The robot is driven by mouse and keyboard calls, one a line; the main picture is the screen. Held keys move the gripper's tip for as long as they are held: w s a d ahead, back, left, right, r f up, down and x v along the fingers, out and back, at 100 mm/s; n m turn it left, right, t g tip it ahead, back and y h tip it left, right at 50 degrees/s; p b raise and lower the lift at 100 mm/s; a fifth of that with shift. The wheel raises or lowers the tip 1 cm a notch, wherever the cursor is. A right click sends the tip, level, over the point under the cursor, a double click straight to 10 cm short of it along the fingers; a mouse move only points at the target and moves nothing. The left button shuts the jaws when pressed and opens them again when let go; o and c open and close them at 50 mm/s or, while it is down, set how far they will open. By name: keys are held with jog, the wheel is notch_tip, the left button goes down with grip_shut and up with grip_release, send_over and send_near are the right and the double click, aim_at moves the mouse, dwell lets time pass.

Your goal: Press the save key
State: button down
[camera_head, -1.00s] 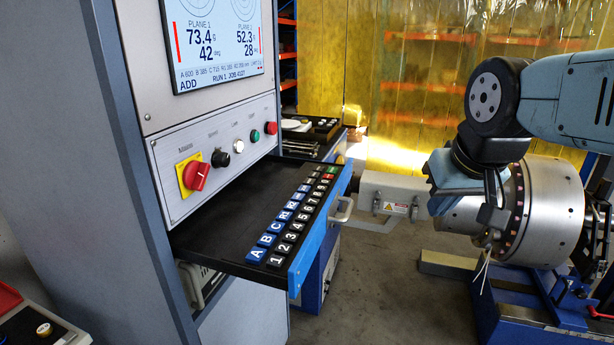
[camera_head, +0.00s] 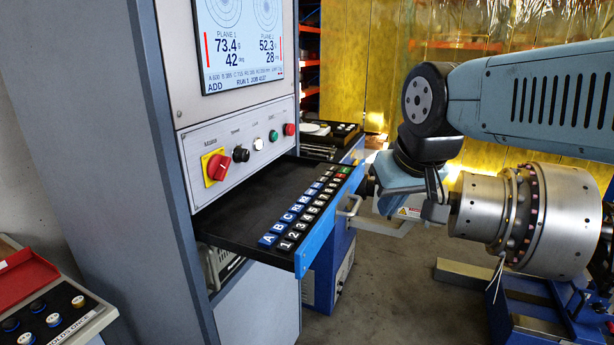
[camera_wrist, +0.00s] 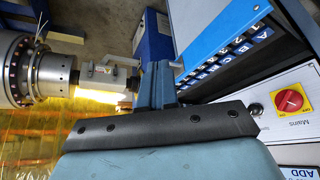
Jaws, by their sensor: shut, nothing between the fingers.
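The keyboard tray (camera_head: 230,209) sticks out from the cabinet, with rows of blue lettered keys and black number keys. At its far end are a green key (camera_head: 345,169) and a red key, too small to read; I cannot tell which key is save. My gripper (camera_head: 432,207) hangs to the right of the tray, apart from the keys and partly hidden by my wrist. In the wrist view my gripper (camera_wrist: 157,72) is shut and empty. The keys (camera_wrist: 232,52) lie to the right of its fingers there, the far ones hidden.
The panel above the tray has a red mains switch (camera_head: 216,167) and round buttons. A screen (camera_head: 240,42) shows two planes and "ADD". The steel rotor (camera_head: 548,212) stands right of my gripper.

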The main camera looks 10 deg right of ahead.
jog(key=shift+a, duration=0.1)
jog(key=r+m+t+y, duration=0.2)
jog(key=m+y, duration=0.1)
jog(key=y, duration=0.2)
send_over(330, 174)
jog(key=shift+f, duration=0.1)
jog(key=shift+f, duration=4.35)
jog(key=shift+f, duration=0.2)
jog(key=shift+s+f, duration=0.1)
jog(key=shift+f, duration=0.05)
